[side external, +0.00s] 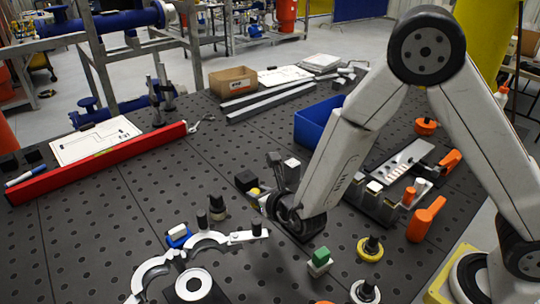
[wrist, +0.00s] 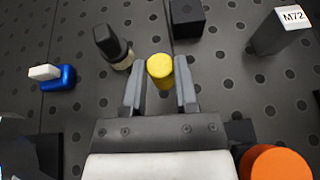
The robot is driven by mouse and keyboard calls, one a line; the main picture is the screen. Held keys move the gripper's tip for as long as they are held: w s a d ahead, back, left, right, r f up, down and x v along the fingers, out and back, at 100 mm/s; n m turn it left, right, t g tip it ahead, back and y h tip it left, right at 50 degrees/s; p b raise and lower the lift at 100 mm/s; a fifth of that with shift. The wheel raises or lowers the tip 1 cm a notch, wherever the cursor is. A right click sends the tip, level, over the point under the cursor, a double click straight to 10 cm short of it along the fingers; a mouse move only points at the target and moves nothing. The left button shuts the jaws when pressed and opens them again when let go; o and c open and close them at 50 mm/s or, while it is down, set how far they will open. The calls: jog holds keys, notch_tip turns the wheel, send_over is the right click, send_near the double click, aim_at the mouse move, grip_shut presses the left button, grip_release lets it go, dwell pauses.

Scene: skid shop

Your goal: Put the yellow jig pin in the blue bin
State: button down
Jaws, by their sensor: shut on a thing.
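The yellow jig pin (wrist: 160,71) stands between the two fingers of my gripper (wrist: 160,90) in the wrist view, and the gripper is shut on it. In the side external view only a bit of the yellow pin (side external: 254,191) shows beside my gripper (side external: 268,192), low over the perforated table; the rest is hidden by the gripper. I cannot tell whether the pin touches the table. The blue bin (side external: 312,127) stands farther back and to the right of the gripper, partly hidden behind my arm. Its inside is mostly hidden.
A black block (wrist: 187,19) and a black-topped pin (wrist: 113,46) stand close to the gripper. A block marked M72 (wrist: 275,33) is at the right. A blue and white piece (wrist: 56,77) lies left. A metal fixture (side external: 405,163) and orange clamps (side external: 425,219) lie right of my arm.

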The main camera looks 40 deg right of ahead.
jog(key=shift+f, duration=1.25)
jog(key=shift+f, duration=0.1)
jog(key=shift+c, duration=1.9)
grip_release()
jog(key=v, duration=1.2)
jog(key=shift+o, duration=0.5)
